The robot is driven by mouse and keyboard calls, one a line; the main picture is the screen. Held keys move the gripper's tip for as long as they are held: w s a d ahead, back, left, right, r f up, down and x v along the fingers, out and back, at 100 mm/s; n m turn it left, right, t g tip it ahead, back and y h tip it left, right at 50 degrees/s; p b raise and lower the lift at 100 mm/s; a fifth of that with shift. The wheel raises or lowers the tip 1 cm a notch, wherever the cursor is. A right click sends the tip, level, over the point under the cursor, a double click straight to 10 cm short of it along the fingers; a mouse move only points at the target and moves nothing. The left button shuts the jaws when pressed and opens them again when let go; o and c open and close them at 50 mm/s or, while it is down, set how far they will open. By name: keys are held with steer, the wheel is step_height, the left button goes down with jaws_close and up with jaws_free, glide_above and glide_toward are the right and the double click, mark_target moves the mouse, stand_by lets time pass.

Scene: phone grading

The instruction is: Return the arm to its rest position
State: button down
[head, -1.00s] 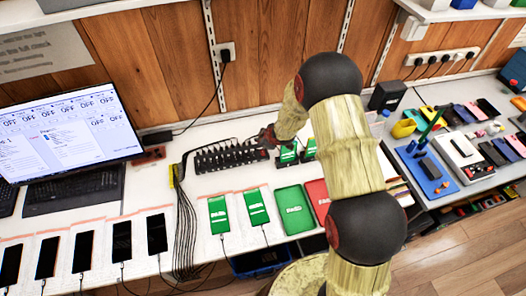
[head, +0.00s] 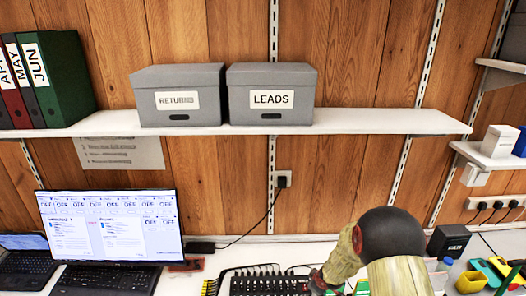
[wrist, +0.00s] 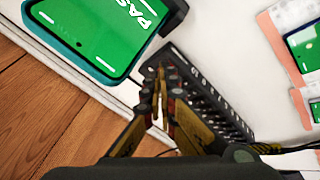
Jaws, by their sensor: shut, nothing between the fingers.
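My gripper (wrist: 161,82) shows in the wrist view with its fingers together and nothing between them. It is above the white bench, in front of a black multi-port charging hub (wrist: 222,118). A phone with a green PASS screen (wrist: 112,35) is at the upper left of the wrist view, apart from the fingertips. In the head view my arm (head: 390,240) rises at the bottom right, and the gripper itself is hidden or out of frame.
In the head view the hub (head: 268,286) has cables plugged in along it. A laptop (head: 112,228) stands at the left. A shelf (head: 395,122) carries grey boxes marked LEADS (head: 270,95) and, partly legible, RETU (head: 178,97). Phones with green screens (wrist: 305,50) lie at the wrist view's right.

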steer(key=s+d+r+m+g+h, duration=0.1)
steer(key=s+d+r+m+g, duration=0.15)
steer(key=s, duration=0.45)
steer(key=s+d+r+m+g+h, duration=0.1)
steer(key=s+d+r+m+g, duration=0.1)
steer(key=s+r, duration=0.3)
steer(key=s+a+r+m+t+b, duration=0.2)
steer(key=s+a+r, duration=0.1)
steer(key=s+r, duration=0.9)
steer(key=s+a+r+m+t+y+b, duration=0.1)
steer(key=s+a+r+m+t+b, duration=0.1)
steer(key=s+r, duration=1.1)
step_height(320, 180, up, 3)
steer(key=shift+a+r+m, duration=0.1)
steer(key=shift+a+m, duration=0.45)
steer(key=shift+a, duration=0.15)
steer(key=shift+d, duration=0.1)
